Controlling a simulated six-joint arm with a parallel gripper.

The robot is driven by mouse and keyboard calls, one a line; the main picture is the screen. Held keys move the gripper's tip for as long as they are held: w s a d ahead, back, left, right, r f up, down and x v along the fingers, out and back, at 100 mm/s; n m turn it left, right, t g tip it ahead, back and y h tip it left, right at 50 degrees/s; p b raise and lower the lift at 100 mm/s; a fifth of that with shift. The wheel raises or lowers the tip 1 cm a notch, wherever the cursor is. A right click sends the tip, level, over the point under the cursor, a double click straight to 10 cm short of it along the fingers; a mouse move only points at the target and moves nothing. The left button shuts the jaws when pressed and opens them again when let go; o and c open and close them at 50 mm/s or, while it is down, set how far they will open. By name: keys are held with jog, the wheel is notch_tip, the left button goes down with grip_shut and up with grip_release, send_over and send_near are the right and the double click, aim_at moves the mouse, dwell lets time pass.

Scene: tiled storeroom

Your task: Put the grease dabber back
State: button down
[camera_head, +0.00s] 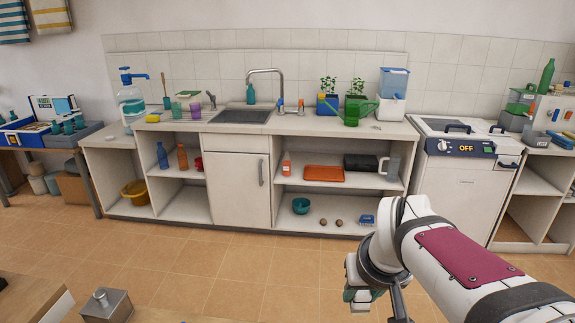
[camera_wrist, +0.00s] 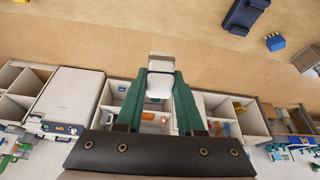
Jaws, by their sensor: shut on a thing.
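My gripper (camera_wrist: 160,76) shows in the wrist view with two green fingers closed on a small pale thing (camera_wrist: 159,88) with a flat grey-brown end. This is probably the grease dabber, though its full shape does not show. In the head view my gripper (camera_head: 357,291) is low, right of centre, in front of the counter and mostly hidden behind my arm. What it holds cannot be made out there. A square grey metal container (camera_head: 108,306) with a short round neck stands at the bottom left, well apart from my gripper.
A wooden surface (camera_head: 30,300) lies at the lower left. The tiled floor (camera_head: 230,265) between is clear.

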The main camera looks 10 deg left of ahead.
jog(key=w+a+f+n+g+y, duration=0.1)
jog(key=w+a+f+n, duration=0.25)
jog(key=a, duration=0.75)
jog(key=w+a+f+n+y, duration=0.25)
jog(key=w+a+n, duration=0.2)
jog(key=a, duration=0.65)
jog(key=s+a+f+n, duration=0.1)
jog(key=s+a+f, duration=0.1)
jog(key=a+f, duration=0.3)
jog(key=s+a+f+n+g, duration=0.1)
jog(key=a+f, duration=0.5)
jog(key=a, duration=0.6)
jog(key=s+a+f+n, duration=0.2)
jog(key=a+f, duration=0.3)
jog(key=a, duration=0.4)
jog(key=shift+s+a+f+g, duration=0.15)
jog(key=shift+s, duration=0.3)
jog(key=shift+s+a+f+g, duration=0.1)
jog(key=shift+s+a+g, duration=0.05)
jog(key=shift+s, duration=0.25)
jog(key=shift+a+f, duration=0.1)
jog(key=shift+f, duration=2)
jog(key=shift+f, duration=0.1)
jog(key=c, duration=0.5)
grip_release()
